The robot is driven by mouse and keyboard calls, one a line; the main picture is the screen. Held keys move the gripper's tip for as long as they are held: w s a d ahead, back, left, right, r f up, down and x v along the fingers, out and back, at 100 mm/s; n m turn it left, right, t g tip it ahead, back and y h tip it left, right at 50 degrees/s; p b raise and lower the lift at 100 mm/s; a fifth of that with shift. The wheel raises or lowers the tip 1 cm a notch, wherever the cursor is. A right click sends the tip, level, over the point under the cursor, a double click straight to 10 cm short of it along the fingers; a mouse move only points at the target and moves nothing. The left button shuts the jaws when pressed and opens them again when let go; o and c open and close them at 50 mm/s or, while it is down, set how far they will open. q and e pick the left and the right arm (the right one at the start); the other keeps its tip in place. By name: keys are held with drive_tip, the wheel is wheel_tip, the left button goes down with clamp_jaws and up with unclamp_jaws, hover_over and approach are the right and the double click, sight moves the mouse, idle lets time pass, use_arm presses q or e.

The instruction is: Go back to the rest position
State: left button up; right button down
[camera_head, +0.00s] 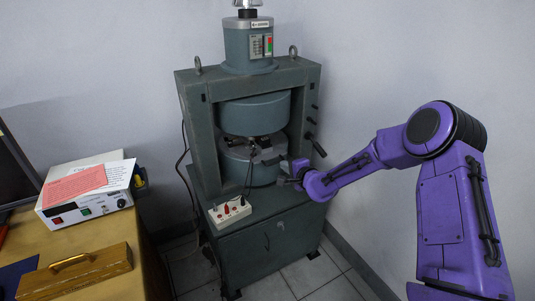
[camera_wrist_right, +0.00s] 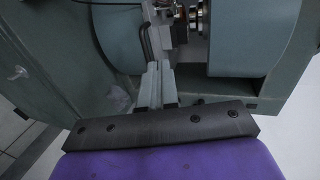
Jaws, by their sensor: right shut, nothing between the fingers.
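My purple right arm reaches in from the right in the head view. Its gripper (camera_head: 286,181) is at the right front of the grey-green magnet (camera_head: 198,130), just outside the gap between the upper round pole (camera_head: 257,115) and the lower round pole (camera_head: 236,170). In the right wrist view the two grey fingers (camera_wrist_right: 156,84) lie together, shut and empty, pointing toward the gap. Small dark fittings and a little brass-coloured part (camera_wrist_right: 200,18) sit in the gap. My left gripper is not in view.
A small white box (camera_head: 230,213) with cables stands on the magnet's base. Magnet frame posts flank the gap closely. At left, a desk (camera_head: 142,284) holds a white instrument (camera_head: 85,213), papers (camera_head: 75,186) and a wooden box (camera_head: 80,279).

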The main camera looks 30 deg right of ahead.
drive_tip(key=s+a+f+n+g+h, duration=0.1)
drive_tip(key=s+a+f+n+g, duration=0.2)
drive_tip(key=s+f, duration=0.45)
drive_tip(key=s+a+f+n+g+h, duration=0.1)
drive_tip(key=s+a+f+n+g, duration=0.1)
drive_tip(key=s+a+f+n, duration=0.4)
drive_tip(key=s+f+n+g+p, duration=0.1)
drive_tip(key=s+f+g, duration=0.2)
drive_tip(key=s, duration=1.1)
drive_tip(key=s+a+f+n+g+h+p, duration=0.1)
drive_tip(key=s+f+g, duration=0.2)
drive_tip(key=s, duration=1.2)
wheel_tip(320, 180, down, 4)
drive_tip(key=shift+a+r, duration=0.1)
drive_tip(key=shift+a, duration=0.15)
